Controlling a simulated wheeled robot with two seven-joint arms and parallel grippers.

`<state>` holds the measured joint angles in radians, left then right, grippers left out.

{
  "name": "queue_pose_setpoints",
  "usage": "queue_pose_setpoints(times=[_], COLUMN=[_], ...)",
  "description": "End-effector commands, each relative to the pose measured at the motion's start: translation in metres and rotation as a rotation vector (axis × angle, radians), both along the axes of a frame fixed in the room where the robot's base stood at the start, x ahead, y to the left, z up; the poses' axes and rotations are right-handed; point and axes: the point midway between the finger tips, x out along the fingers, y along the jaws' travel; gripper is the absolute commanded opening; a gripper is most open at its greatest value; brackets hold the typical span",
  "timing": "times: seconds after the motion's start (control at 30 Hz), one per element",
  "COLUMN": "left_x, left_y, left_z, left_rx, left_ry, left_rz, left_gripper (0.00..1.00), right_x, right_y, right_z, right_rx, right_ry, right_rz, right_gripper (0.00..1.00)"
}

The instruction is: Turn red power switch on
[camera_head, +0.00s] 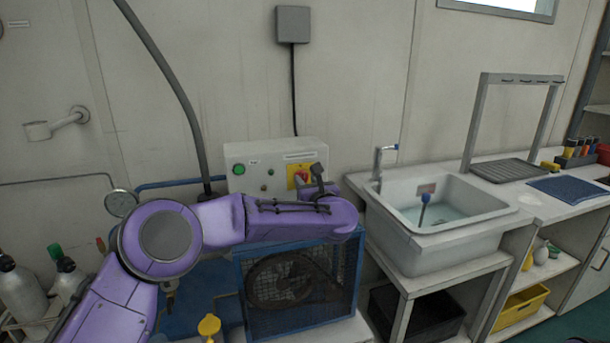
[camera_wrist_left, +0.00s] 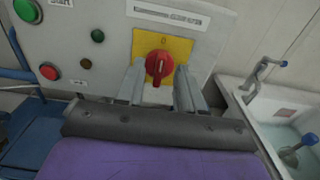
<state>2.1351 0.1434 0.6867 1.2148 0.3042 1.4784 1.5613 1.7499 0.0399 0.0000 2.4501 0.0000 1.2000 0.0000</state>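The red power switch (camera_wrist_left: 159,65) is a rotary knob on a yellow plate (camera_wrist_left: 178,46) on the panel's right part. Its handle points down in the left wrist view. In the head view the switch (camera_head: 301,175) is partly hidden by my left gripper (camera_head: 318,180). In the left wrist view the left gripper (camera_wrist_left: 160,88) is open, with one grey finger on each side of the knob's lower part. I cannot tell whether the fingers touch it. The control panel (camera_head: 240,153) is a pale box. My right gripper is not in view.
Green and red buttons (camera_wrist_left: 97,36) sit left of the switch. A blue caged compressor (camera_head: 290,285) stands below the panel. A white sink (camera_head: 435,215) with a tap (camera_head: 380,165) is to the right. Gas bottles (camera_head: 20,290) stand at the left.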

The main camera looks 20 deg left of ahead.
Motion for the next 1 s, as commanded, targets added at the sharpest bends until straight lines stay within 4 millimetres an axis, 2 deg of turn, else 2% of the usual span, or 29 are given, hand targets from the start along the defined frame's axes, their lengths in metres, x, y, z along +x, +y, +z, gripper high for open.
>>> queue_pose_setpoints(times=[0.13,0.4,0.43,0.5,0.53,1.0], left_x=[0.0127,0.0150,0.0150,0.0150,0.0150,0.0153], left_y=[0.0081,0.0097,0.0097,0.0097,0.0097,0.0087], left_z=[0.0001,-0.0007,-0.0007,-0.0007,-0.0007,-0.0016], left_rx=[0.001,0.002,0.002,0.003,0.003,0.058], left_ry=[0.002,0.000,0.000,0.001,0.001,0.038], left_rz=[-0.001,-0.002,-0.002,-0.002,-0.002,-0.003], left_gripper=[0.37,0.37,0.31,0.08,0.00,0.00], right_x=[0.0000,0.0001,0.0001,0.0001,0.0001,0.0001], right_y=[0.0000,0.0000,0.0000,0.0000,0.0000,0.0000], right_z=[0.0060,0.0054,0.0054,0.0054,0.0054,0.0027], right_rx=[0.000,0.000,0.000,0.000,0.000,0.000], right_ry=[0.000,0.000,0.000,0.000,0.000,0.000], right_rz=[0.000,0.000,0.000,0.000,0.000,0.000], right_gripper=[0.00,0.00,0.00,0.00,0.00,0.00])
